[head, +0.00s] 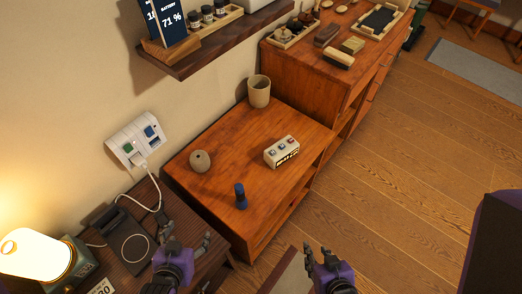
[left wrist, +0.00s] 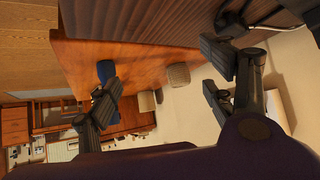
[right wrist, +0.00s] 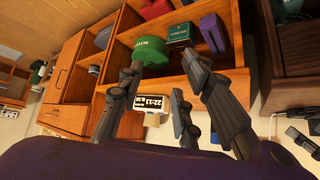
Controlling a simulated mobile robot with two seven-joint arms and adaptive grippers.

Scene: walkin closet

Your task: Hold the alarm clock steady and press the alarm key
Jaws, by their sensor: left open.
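The alarm clock (head: 281,151) is a small cream box with several coloured keys on top, standing on the orange-brown wooden cabinet (head: 225,135). In the right wrist view the clock (right wrist: 155,104) shows a dark display reading about 22:11, partly hidden by my fingers. My left gripper (head: 186,229) is open and empty over the dark side table, well left of and nearer than the clock. My right gripper (head: 317,252) is open and empty in front of the cabinet, apart from the clock. In the right wrist view the clock appears beyond the gap between its fingers.
A dark blue upright object (head: 241,197), a round stone-like vase (head: 200,161) and a beige cup (head: 259,91) stand on the cabinet. A lit lamp (head: 35,252) and charging pad (head: 131,241) occupy the side table. A wall shelf (head: 205,52) overhangs. The cabinet's front right top is clear.

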